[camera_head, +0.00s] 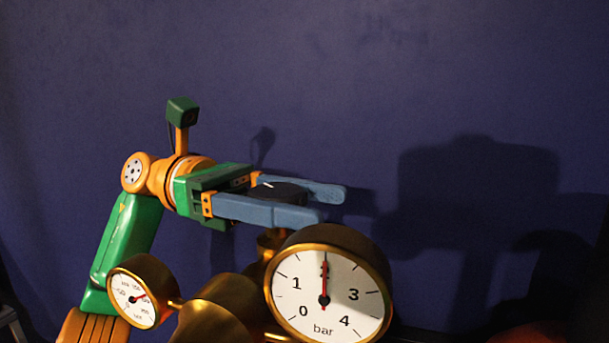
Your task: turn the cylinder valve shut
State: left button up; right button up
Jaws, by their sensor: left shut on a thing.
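The cylinder valve's dark round knob (280,191), with a white mark on top, sits above a brass stem behind the large gauge. My left gripper (333,204) comes in from the left with its two blue fingers on either side of the knob, shut on it. The fingertips reach past the knob to the right. The brass valve body (222,308) shows below, partly cut off by the bottom edge. My right gripper is not in view.
A large brass gauge (344,288) marked in bar stands just in front of and below the fingers, its red needle pointing at about 2. A smaller brass gauge (133,297) is at the lower left. A plain dark blue wall (450,80) fills the background.

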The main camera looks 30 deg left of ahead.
pick_arm(q)
jog(key=m+g, duration=0.1)
jog(key=g+p, duration=0.1)
jog(key=shift+s+r+m+g+p, duration=0.2)
jog(key=shift+r+m+g+p, duration=0.1)
jog(key=shift+r+m+g, duration=0.1)
jog(key=shift+s+f+m+g+p, duration=0.1)
jog(key=shift+m+g+p, duration=0.25)
jog(key=shift+g, duration=0.25)
jog(key=shift+s+f+m+g+p, duration=0.1)
jog(key=shift+m+g+p, duration=0.1)
jog(key=shift+m+g, duration=0.35)
jog(key=shift+s+a+f+m+g+y, duration=0.1)
jog(key=shift+m+g+y, duration=0.15)
jog(key=shift+m+g, duration=0.35)
jog(key=shift+s+f+m+g+y, duration=0.15)
jog(key=shift+m+g+y, duration=0.15)
jog(key=shift+g, duration=0.55)
jog(key=shift+s+a+r+m+g+y, duration=0.1)
jog(key=shift+m+g+y, duration=0.25)
jog(key=shift+g, duration=0.35)
jog(key=shift+m+g, duration=0.25)
jog(key=shift+g, duration=0.05)
jog(key=o, duration=1.4)
jog(key=shift+d, duration=0.15)
